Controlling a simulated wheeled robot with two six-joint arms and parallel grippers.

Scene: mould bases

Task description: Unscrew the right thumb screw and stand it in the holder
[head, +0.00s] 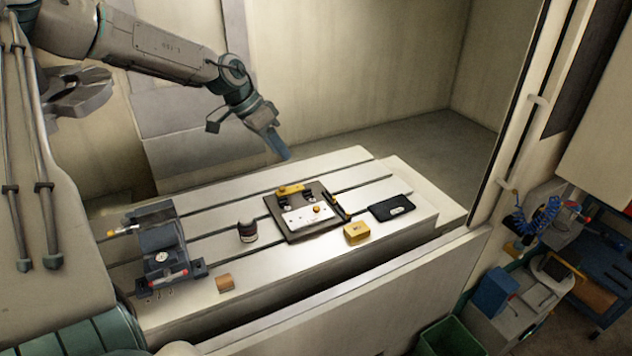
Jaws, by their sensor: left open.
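A dark mould base (277,213) lies on the machine table, with a pale plate (297,218) on its front part. A small orange knob, which looks like a thumb screw (317,209), stands on the right part of the pale plate. A yellow bar (290,189) lies across the back of the base. A yellow block (357,232) stands just right of the base; I cannot tell whether it is the holder. My left gripper (279,150) is open, above and behind the base, apart from everything. My right gripper is not in view.
A vise (160,245) stands on the left of the slotted table (350,165). A dark jar (247,231) and a small brown block (224,282) stand between it and the base. A black tray (391,207) lies at the right. The table's back strip is clear.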

